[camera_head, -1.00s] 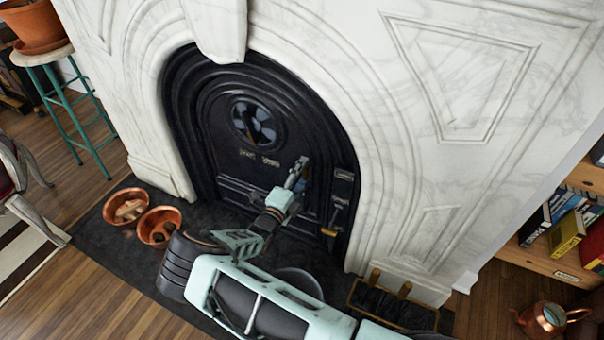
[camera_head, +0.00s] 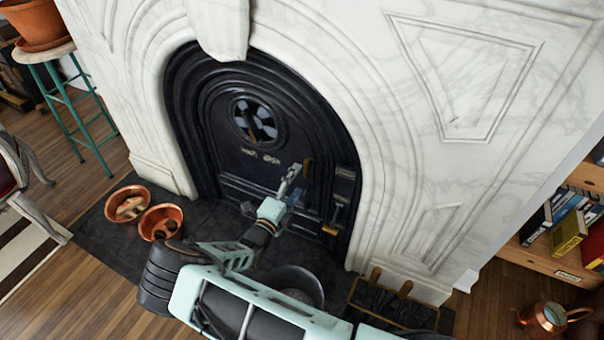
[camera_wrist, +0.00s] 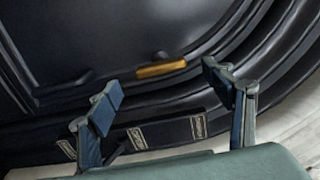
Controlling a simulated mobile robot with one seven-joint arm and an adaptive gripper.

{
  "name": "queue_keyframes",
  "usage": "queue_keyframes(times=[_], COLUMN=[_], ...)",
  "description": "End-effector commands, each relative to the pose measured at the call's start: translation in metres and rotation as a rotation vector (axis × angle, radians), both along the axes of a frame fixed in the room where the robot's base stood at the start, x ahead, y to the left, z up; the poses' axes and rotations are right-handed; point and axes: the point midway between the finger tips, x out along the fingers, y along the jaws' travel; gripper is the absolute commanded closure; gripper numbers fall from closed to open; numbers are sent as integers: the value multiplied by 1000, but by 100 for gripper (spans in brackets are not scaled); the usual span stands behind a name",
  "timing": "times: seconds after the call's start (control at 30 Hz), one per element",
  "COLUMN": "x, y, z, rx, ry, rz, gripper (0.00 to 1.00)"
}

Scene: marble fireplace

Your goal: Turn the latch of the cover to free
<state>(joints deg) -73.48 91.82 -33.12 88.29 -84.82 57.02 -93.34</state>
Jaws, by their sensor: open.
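The cover (camera_head: 235,172) is the black arched door in the fireplace. A short brown handle (camera_head: 307,168), apparently the latch, sits near the cover's right edge. In the wrist view the handle (camera_wrist: 161,69) shows orange-brown beside a dark pivot. My gripper (camera_head: 293,183) is open just left of and below the handle. In the wrist view my gripper (camera_wrist: 163,90) has one finger on each side, with the handle beyond the gap between the tips. No contact shows.
A second brown-handled fitting (camera_head: 336,214) hangs on the frame right of the cover. White marble (camera_head: 385,165) surrounds the arch. Two copper bowls (camera_head: 160,222) stand on the dark hearth at left. A tray with wooden-handled items (camera_head: 393,305) lies at right.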

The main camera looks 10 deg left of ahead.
Motion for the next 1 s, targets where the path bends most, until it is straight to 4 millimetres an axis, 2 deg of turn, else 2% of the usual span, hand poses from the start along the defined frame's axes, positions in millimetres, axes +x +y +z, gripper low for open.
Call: queue_keyframes(times=[0.03, 0.2, 0.4, 1.0], x=[-12, -42, -62, -65], y=[5, 15, 22, 23], z=[0, 0, 0, 0], rx=[0, -2, -2, -2], ry=[2, 2, 1, 1], rz=[3, 2, 0, -1], gripper=[26, 26, 26, 26])
